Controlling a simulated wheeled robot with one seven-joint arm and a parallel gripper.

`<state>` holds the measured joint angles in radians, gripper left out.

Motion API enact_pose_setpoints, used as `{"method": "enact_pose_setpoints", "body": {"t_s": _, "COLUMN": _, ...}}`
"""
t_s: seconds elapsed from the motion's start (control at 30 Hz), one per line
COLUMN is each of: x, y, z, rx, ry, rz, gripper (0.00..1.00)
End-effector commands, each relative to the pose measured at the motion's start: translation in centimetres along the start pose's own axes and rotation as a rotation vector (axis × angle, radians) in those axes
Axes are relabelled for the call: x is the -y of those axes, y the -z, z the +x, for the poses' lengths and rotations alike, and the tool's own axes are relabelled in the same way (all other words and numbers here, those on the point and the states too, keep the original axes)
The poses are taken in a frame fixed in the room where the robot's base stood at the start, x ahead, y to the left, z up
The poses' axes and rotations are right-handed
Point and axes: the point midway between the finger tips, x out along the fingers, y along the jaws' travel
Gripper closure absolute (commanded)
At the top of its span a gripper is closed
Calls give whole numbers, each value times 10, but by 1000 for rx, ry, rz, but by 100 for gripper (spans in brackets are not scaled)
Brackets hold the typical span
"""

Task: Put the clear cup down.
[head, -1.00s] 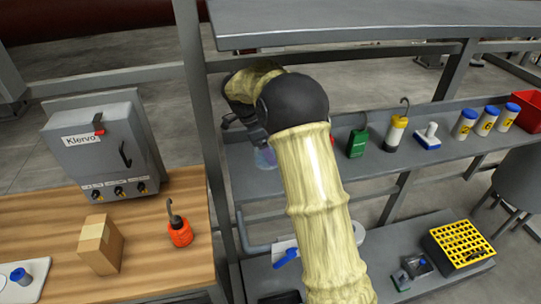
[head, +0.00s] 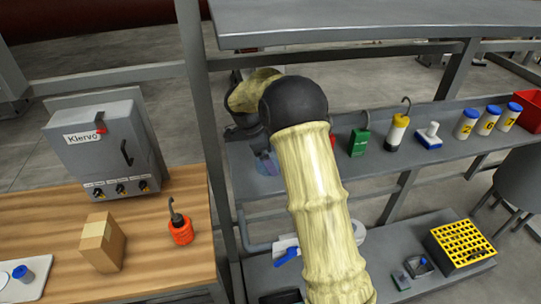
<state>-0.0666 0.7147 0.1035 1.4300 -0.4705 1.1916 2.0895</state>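A clear cup (head: 267,163) with a bluish, pinkish tint is at the left end of the middle grey shelf (head: 290,180), close to the upright post. I cannot tell whether its base touches the shelf. My gripper (head: 258,146) is dark and reaches down at the cup's upper side. My arm's black joint and pale sleeve hide part of this area. Whether the fingers are closed on the cup does not show clearly.
On the same shelf stand a green hooked item (head: 358,142), a white-and-black hooked bottle (head: 397,130), a brush (head: 429,137) and blue-capped jars (head: 467,124). A grey upper shelf (head: 370,20) overhangs. A post (head: 203,110) stands close left of the cup.

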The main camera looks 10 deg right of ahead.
Motion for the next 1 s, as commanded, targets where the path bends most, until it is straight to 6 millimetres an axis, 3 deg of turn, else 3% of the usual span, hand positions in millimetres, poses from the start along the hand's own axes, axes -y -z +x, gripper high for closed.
{"method": "enact_pose_setpoints", "body": {"t_s": 0.47, "x": 0, "y": 1, "z": -9, "rx": 0, "ry": 2, "rz": 1, "gripper": 1}}
{"method": "enact_pose_setpoints", "body": {"t_s": 1.0, "x": 1, "y": 0, "z": -106, "rx": 1, "ry": 3, "rz": 0, "gripper": 1}}
